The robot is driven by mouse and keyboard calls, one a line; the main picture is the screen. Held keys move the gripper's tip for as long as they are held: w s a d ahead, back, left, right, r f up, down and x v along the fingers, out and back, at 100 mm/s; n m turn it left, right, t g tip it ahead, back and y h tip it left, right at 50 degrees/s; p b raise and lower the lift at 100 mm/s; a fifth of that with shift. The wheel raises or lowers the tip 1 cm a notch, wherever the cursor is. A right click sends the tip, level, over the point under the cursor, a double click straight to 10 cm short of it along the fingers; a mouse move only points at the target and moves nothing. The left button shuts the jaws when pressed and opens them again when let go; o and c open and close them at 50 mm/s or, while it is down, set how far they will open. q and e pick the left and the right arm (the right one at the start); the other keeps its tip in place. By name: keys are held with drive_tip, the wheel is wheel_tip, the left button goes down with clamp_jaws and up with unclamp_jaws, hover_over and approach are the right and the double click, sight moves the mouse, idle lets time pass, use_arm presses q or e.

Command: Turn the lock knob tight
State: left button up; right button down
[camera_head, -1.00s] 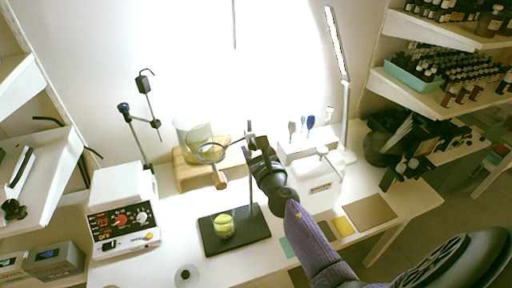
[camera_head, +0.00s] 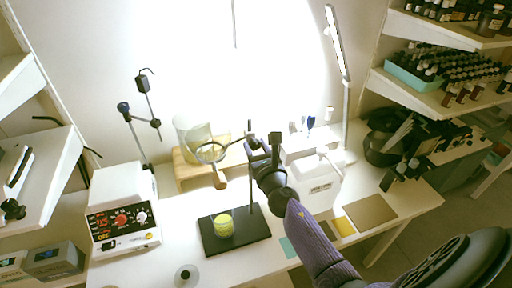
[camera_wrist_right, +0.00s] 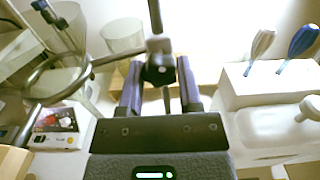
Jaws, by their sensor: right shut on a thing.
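The lock knob (camera_wrist_right: 160,71) is a dark piece on the clamp at the upright stand rod (camera_wrist_right: 155,15). In the wrist view it sits between the two fingers of my right gripper (camera_wrist_right: 159,85), which is shut on it. In the head view my right gripper (camera_head: 264,150) is at the upper part of the stand and hides the knob. The stand's dark base (camera_head: 255,226) lies on the table. A metal ring (camera_head: 210,152) reaches out left from the clamp; it also shows in the wrist view (camera_wrist_right: 88,73). My left gripper is not in view.
A yellow-green candle-like thing (camera_head: 223,225) stands on the stand base. A glass beaker (camera_head: 188,135) on a wooden stand is behind the ring. A white control box (camera_head: 122,218) is at left.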

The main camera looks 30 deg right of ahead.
drive_tip(key=m, duration=0.3)
drive_tip(key=shift+m, duration=0.4)
drive_tip(key=m, duration=0.2)
drive_tip(key=shift+m, duration=0.4)
drive_tip(key=shift+m+b, duration=0.35)
drive_tip(key=shift+m, duration=0.55)
drive_tip(key=m, duration=0.2)
drive_tip(key=shift+m, duration=0.4)
drive_tip(key=m, duration=0.2)
drive_tip(key=shift+r+m, duration=0.1)
drive_tip(key=shift+m, duration=0.2)
drive_tip(key=m, duration=0.2)
drive_tip(key=shift+m, duration=0.4)
drive_tip(key=m+p, duration=0.1)
drive_tip(key=m, duration=0.3)
drive_tip(key=shift+r+m, duration=0.1)
drive_tip(key=shift+m, duration=1)
drive_tip(key=m+p, duration=0.1)
drive_tip(key=m, duration=0.5)
drive_tip(key=shift+p, duration=0.4)
drive_tip(key=m, duration=0.2)
drive_tip(key=shift+m+p, duration=0.3)
drive_tip(key=shift+m, duration=0.1)
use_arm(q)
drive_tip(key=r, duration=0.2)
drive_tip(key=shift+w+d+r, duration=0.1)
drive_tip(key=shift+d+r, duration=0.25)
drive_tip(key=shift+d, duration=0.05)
use_arm(e)
drive_tip(key=shift+m, duration=0.4)
